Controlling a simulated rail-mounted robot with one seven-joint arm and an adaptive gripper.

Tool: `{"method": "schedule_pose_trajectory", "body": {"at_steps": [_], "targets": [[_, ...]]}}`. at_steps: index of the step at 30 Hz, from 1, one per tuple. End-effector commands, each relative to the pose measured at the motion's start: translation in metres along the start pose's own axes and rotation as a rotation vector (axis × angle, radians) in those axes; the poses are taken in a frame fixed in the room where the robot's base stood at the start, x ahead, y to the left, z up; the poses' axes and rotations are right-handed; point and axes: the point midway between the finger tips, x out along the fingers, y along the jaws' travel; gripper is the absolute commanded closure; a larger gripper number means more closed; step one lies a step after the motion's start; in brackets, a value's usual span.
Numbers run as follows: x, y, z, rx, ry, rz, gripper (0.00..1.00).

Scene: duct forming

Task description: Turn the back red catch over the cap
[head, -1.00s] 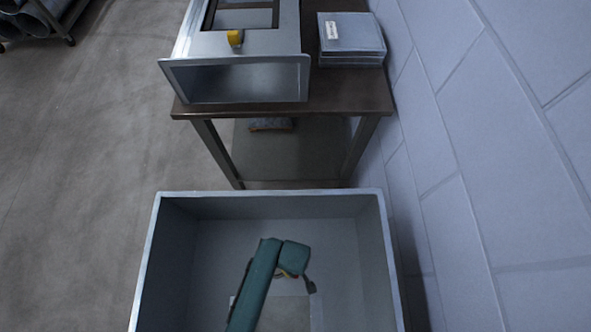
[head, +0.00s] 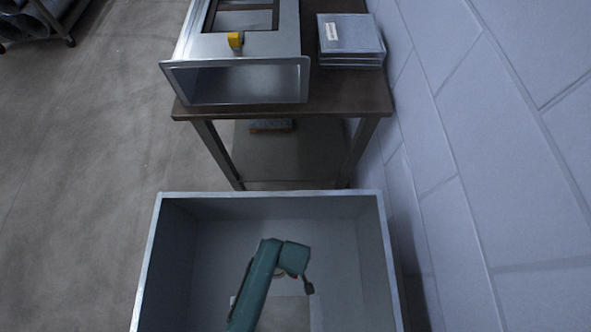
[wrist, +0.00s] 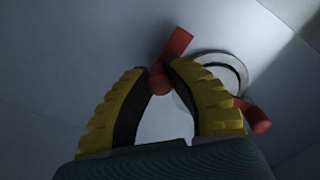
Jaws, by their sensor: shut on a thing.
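In the wrist view my gripper (wrist: 157,76) has its yellow and black fingers closed on the knob of one red catch (wrist: 175,46). The flat arm of this catch points up and right, and its knob sits between the fingertips. The round cap (wrist: 233,66) with a pale rim lies just to the right, partly hidden behind the right finger. A second red catch (wrist: 257,117) is at the cap's lower right, its inner end at the rim. I cannot tell from the picture which catch is the back one. In the head view the gripper is hidden below my teal arm.
In the head view my arm reaches into an open grey metal box (head: 172,250) with raised walls. Beyond it stands a table (head: 345,102) with a metal duct piece (head: 290,45), a yellow object (head: 235,40) and stacked panels (head: 350,35). A wall (head: 480,130) runs along the right.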

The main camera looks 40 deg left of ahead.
Motion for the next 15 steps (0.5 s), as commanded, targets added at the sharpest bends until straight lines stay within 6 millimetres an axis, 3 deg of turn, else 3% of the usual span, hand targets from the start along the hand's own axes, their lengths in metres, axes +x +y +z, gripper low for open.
{"method": "schedule_pose_trajectory", "body": {"at_steps": [15], "targets": [[-0.0030,-0.0009,0.0005,0.420,-0.002,-0.003,1.00]]}}
